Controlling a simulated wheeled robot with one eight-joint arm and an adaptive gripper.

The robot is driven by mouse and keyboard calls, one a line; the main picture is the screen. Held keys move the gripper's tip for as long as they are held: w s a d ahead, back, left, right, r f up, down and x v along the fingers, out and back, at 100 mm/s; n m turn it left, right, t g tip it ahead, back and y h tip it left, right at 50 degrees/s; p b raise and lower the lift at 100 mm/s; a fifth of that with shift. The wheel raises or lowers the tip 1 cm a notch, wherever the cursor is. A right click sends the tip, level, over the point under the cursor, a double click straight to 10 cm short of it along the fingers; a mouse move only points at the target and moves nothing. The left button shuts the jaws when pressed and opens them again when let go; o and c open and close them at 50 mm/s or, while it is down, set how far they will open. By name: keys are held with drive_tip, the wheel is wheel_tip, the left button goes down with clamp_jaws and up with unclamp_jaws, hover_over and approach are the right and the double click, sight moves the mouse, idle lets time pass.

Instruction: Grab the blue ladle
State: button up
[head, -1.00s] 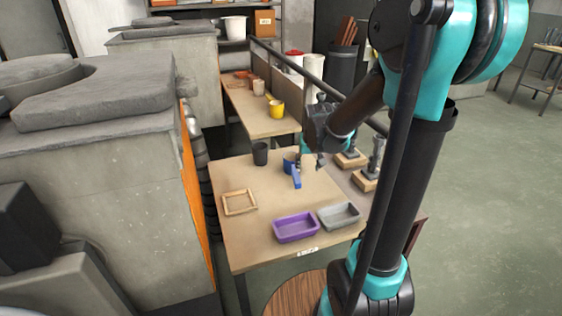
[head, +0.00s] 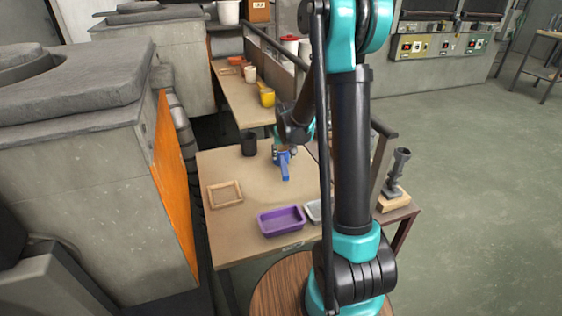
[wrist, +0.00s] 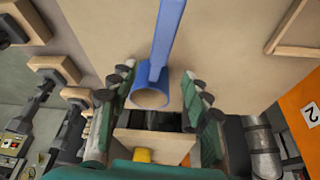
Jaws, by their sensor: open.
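The blue ladle (head: 285,172) is on the wooden table (head: 222,165), near the middle. In the head view its handle points toward the front, and its bowl is largely hidden by my gripper (head: 284,150). In the wrist view the ladle (wrist: 165,40) has its handle running to the top edge and its round bowl low down. There my gripper (wrist: 157,98) is open, with one finger on each side of the bowl. I see no clear contact, and the height gap is hard to judge.
A dark cup (head: 249,144) stands left of the ladle. A wooden frame (head: 225,194), a purple tray (head: 281,220) and a partly hidden grey tray (head: 313,211) lie nearer the front. A yellow mug (head: 267,98) stands on the back table. A railing (head: 276,47) runs along the right.

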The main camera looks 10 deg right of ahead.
sight(283, 163)
drive_tip(key=shift+s+x, duration=0.2)
drive_tip(key=shift+x, duration=4.05)
drive_tip(key=shift+d+f, duration=0.1)
clamp_jaws()
